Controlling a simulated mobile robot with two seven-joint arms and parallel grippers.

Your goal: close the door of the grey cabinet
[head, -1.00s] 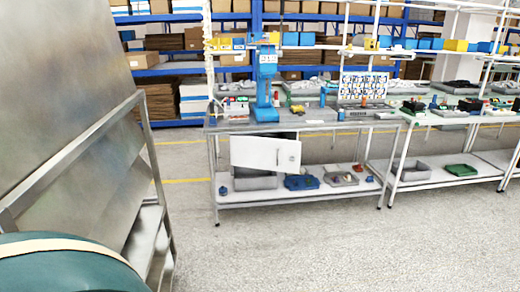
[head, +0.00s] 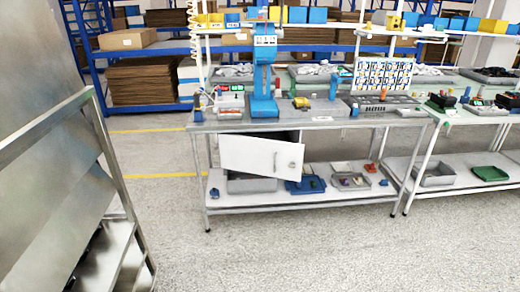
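A small cabinet with a white door (head: 261,156) hangs under the left workbench. The door stands ajar, tilted out towards me, with a handle and lock near its right edge. A dark strip of the grey cabinet body (head: 290,135) shows above the door. The rest of the cabinet is hidden behind the door. Neither of my grippers is in the head view.
The workbench (head: 330,121) carries a blue press (head: 264,75). Its lower shelf holds a blue tray (head: 305,185) and grey bins. A metal rack (head: 65,180) stands close on the left. The grey floor (head: 300,255) ahead is clear.

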